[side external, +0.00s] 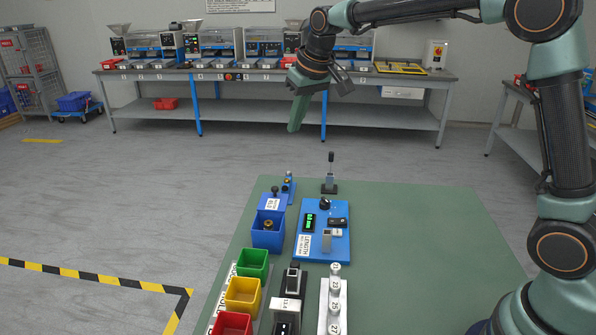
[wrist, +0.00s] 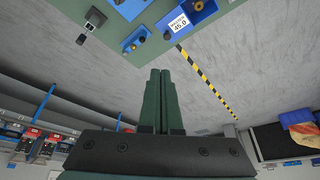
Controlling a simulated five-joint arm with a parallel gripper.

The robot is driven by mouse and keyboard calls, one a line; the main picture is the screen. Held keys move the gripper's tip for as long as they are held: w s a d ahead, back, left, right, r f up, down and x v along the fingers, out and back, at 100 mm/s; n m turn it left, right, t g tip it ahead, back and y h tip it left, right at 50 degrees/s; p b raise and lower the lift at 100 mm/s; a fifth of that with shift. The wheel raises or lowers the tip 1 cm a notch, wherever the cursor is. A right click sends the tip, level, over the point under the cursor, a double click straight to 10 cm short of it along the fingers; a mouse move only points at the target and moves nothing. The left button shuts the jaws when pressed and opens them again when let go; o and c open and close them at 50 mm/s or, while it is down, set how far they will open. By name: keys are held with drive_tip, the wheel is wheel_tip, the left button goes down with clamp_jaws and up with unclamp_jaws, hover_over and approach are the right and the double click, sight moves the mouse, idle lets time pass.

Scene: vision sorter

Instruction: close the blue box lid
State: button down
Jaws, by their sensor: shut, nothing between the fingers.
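The blue box (side external: 268,238) stands at the left part of the green table in the side external view. It is open at the top, with a small brass-coloured part (side external: 268,224) inside. Behind its opening is a blue panel (side external: 268,201) with a white label and a dark knob, apparently the raised lid. In the wrist view the box (wrist: 203,12) is partly cut off at the top edge, with its label beside it. My gripper (side external: 293,129) is high above the floor beyond the table's far edge, well away from the box. Its green fingers (wrist: 160,73) are together and empty.
A blue length gauge (side external: 338,247) stands right of the box. Green (side external: 253,263), yellow (side external: 243,294) and red (side external: 231,324) bins line the near left. A small stand (side external: 330,181) with a black handle is at the far edge. The table's right side is clear.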

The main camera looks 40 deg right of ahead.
sight(260, 208)
drive_tip(key=w+a+f, duration=0.2)
drive_tip(key=w+f, duration=0.6)
drive_tip(key=shift+g, duration=0.3)
drive_tip(key=shift+s+a+f, duration=0.1)
drive_tip(key=shift+f, duration=4.6)
drive_tip(key=shift+y, duration=0.3)
drive_tip(key=s+a, duration=0.5)
drive_tip(key=shift+s+a, duration=0.2)
drive_tip(key=shift+w, duration=0.15)
